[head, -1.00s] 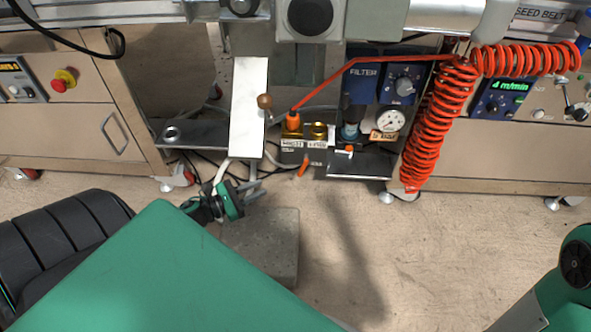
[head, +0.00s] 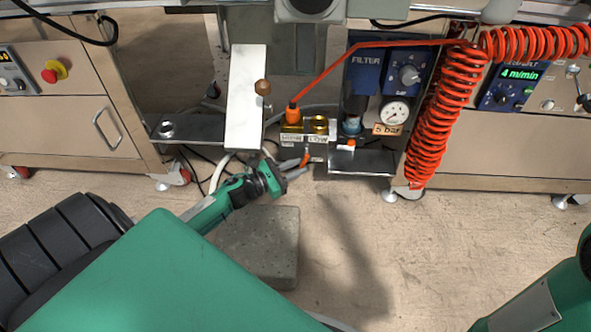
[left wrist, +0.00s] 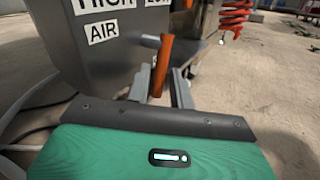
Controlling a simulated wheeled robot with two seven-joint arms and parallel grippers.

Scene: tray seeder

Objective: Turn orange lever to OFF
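The orange lever (head: 305,158) hangs low on the front of a brass-topped valve block (head: 291,127) at the middle of the head view. In the left wrist view the orange lever (left wrist: 162,66) stands tilted on a short grey stem beside a dark grey box face with labels reading AIR, HIGH and LOW. My left gripper (head: 294,173) is just below the lever in the head view. In the left wrist view its two fingers (left wrist: 161,88) are apart, one on each side of the lever's lower end; contact cannot be made out. My right gripper is not in view.
A red coiled hose (head: 434,120) hangs to the right, near a gauge (head: 396,114) marked 5 bar. A white plate (head: 246,100) with a brown knob is left of the valve. A grey block (head: 262,250) lies on the floor below my left arm. Open floor lies to the right.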

